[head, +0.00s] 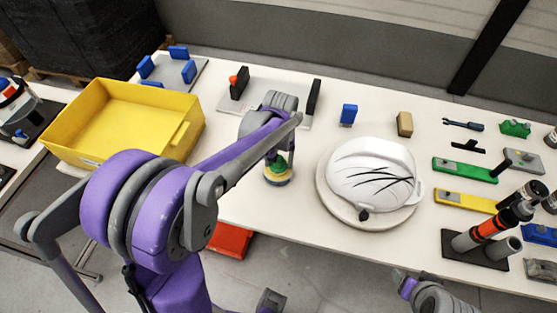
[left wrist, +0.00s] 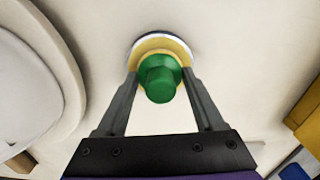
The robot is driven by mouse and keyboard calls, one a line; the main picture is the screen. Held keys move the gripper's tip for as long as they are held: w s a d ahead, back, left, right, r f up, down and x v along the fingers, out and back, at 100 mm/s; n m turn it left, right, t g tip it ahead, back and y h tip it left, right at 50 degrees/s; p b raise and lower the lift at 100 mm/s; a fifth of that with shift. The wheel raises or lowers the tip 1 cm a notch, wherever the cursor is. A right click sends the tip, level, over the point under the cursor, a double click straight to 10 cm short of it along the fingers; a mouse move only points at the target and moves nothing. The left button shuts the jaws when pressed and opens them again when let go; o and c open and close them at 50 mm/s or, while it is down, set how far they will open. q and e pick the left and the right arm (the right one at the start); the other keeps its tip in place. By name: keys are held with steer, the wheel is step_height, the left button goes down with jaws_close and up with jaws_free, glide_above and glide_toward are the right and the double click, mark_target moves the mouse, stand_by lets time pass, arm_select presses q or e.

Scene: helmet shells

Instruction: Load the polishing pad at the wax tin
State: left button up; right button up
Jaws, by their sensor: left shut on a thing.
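The polishing pad has a green knob (left wrist: 160,80) and a yellow disc that shows around it in the left wrist view. My left gripper (head: 277,158) is shut on the green knob from above, one finger on each side. In the head view the yellow disc (head: 278,180) sits low at the front part of the table, partly behind my arm. A white and dark blue rim (left wrist: 160,37) shows just under the disc, perhaps the wax tin; most of it is hidden. My right gripper is not in view; only part of my right arm shows at the bottom.
A white helmet shell (head: 352,168) with black scratch lines lies on a round pale stand (head: 333,205) to the right. A yellow bin (head: 70,133) is at the left. A blue block (head: 348,114) and a tan block (head: 404,123) stand behind the shell. Several tools crowd the right end.

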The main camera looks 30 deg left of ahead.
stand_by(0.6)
arm_select(q)
steer(key=shift+r+p, duration=1.9)
steer(key=shift+r, duration=1.65)
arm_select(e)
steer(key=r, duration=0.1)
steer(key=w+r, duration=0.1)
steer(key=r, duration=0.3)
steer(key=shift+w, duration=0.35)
arm_select(q)
steer(key=shift+f, duration=0.15)
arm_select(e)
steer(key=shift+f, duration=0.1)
